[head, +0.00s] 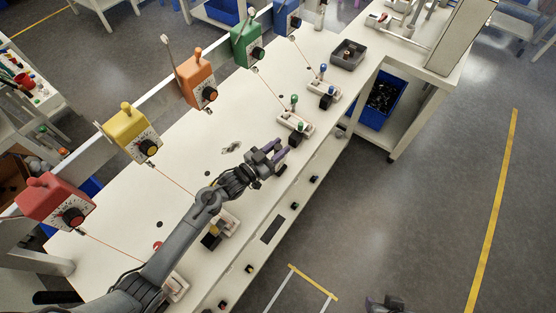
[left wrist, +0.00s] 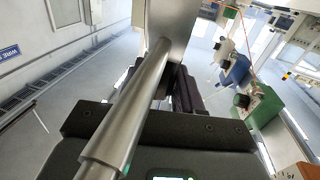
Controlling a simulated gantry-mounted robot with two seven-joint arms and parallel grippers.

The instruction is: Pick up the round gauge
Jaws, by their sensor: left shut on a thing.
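My left gripper (head: 279,156) reaches over the front part of the white bench, near its middle. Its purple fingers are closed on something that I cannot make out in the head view. In the left wrist view my dark gripper fingers (left wrist: 186,92) are largely hidden behind a shiny metal rod and plate close to the camera, so the grip is not clear there. I cannot pick out the round gauge for certain in either view. A dark, partly visible shape at the bottom edge (head: 386,303) may be my right gripper; its fingers cannot be read.
Red (head: 57,202), yellow (head: 132,132), orange (head: 197,78) and green (head: 246,44) boxes with dials line the bench's back rail. White fixtures with coloured knobs (head: 295,123) stand along the front. The bench middle is mostly clear.

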